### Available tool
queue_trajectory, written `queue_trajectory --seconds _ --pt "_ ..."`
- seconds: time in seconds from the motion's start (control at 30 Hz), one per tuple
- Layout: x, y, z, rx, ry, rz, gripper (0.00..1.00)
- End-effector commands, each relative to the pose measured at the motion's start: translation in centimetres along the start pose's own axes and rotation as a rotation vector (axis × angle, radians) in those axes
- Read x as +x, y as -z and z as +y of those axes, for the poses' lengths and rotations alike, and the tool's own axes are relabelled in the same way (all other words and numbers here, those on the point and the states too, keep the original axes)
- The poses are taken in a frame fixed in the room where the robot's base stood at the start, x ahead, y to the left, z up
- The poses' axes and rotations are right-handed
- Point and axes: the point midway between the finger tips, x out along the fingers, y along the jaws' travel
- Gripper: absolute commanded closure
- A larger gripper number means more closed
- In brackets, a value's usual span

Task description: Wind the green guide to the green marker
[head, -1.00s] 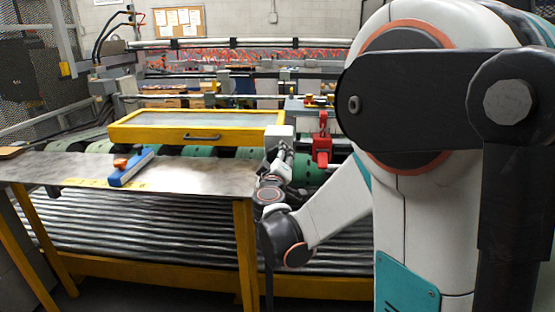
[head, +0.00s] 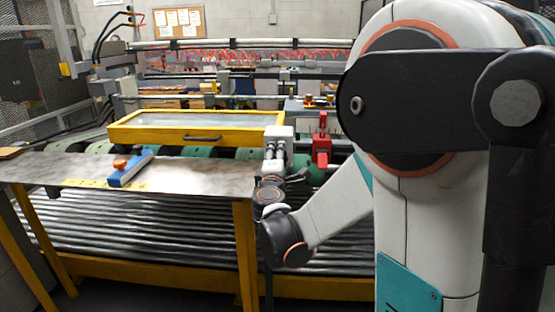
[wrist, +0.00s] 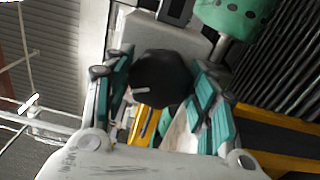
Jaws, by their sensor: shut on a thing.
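My gripper (wrist: 158,76) is shut on a round black knob (wrist: 163,80), with one teal-sided finger on each side of it. A grey block stands just behind the knob in the wrist view. In the head view my gripper (head: 272,164) is small, in front of a pale grey box (head: 278,134) beyond the right end of the metal table. Green perforated rollers (head: 205,152) run across the machine, and one shows in the wrist view (wrist: 229,18). I cannot make out which part is the green guide, nor a green marker.
A red clamp-like part (head: 322,146) stands just right of my gripper. A yellow-framed panel (head: 125,133) lies behind the metal table (head: 200,175). A blue block with an orange knob (head: 130,168) sits on the table. Ribbed dark rollers lie below.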

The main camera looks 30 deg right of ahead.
Motion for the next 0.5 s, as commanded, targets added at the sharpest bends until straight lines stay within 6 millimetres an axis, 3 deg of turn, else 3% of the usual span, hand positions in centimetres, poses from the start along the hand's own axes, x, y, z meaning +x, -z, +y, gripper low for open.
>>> queue_trajectory --seconds 0.5 --pt "-0.05 0.02 -0.06 -0.059 0.001 0.001 0.72"
